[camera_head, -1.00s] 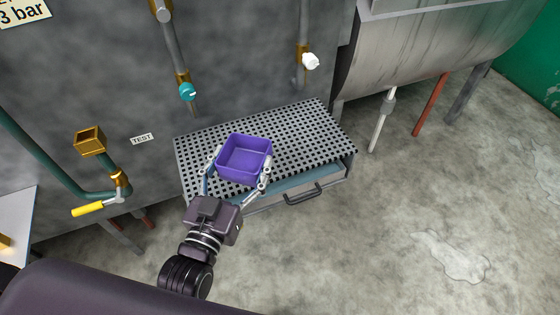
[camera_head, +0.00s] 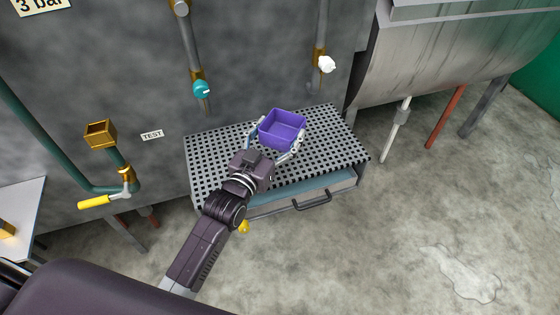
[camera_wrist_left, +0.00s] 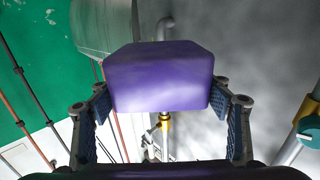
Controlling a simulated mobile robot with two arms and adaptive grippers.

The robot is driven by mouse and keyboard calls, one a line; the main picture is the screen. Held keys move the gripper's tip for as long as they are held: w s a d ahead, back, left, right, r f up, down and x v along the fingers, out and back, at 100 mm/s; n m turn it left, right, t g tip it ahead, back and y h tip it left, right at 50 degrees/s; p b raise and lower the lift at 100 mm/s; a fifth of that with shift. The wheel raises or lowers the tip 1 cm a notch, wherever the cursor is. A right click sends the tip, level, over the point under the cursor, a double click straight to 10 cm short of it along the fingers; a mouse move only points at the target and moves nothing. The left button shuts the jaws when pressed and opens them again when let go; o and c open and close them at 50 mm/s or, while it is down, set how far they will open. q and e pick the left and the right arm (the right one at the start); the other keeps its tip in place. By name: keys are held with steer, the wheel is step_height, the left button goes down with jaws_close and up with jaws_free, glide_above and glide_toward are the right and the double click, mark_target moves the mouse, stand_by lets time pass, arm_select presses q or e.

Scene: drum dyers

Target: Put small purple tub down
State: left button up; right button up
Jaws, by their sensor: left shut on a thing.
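The small purple tub (camera_head: 283,128) is an open square box, upright, over the perforated grating (camera_head: 222,165) in the head view. My left gripper (camera_head: 275,140) is shut on it, with one finger on each side. In the left wrist view the tub (camera_wrist_left: 160,78) fills the middle between the two fingers. I cannot tell whether the tub touches the grating or hangs just above it. My right gripper is not in view.
A drawer with a dark handle (camera_head: 312,200) sits under the grating. A teal-knobbed tap (camera_head: 201,89) and a white-knobbed tap (camera_head: 327,64) hang from the wall behind. The grating's right part is bare. A metal drum (camera_head: 430,50) stands at the right.

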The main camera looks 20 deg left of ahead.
arm_select(q)
step_height(320, 180, down, 8)
steer(key=shift+r, duration=0.15)
steer(key=shift+f+b, duration=0.45)
steer(key=shift+f, duration=1.7)
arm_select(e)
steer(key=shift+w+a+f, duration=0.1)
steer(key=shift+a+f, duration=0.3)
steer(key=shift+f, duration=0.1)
arm_select(q)
steer(key=shift+f, duration=0.1)
steer(key=o, duration=1.3)
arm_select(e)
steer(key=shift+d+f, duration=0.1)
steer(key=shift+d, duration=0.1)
arm_select(q)
steer(key=s+a, duration=0.2)
steer(key=s, duration=1)
steer(key=shift+a+b, duration=0.15)
steer(key=shift+b, duration=0.15)
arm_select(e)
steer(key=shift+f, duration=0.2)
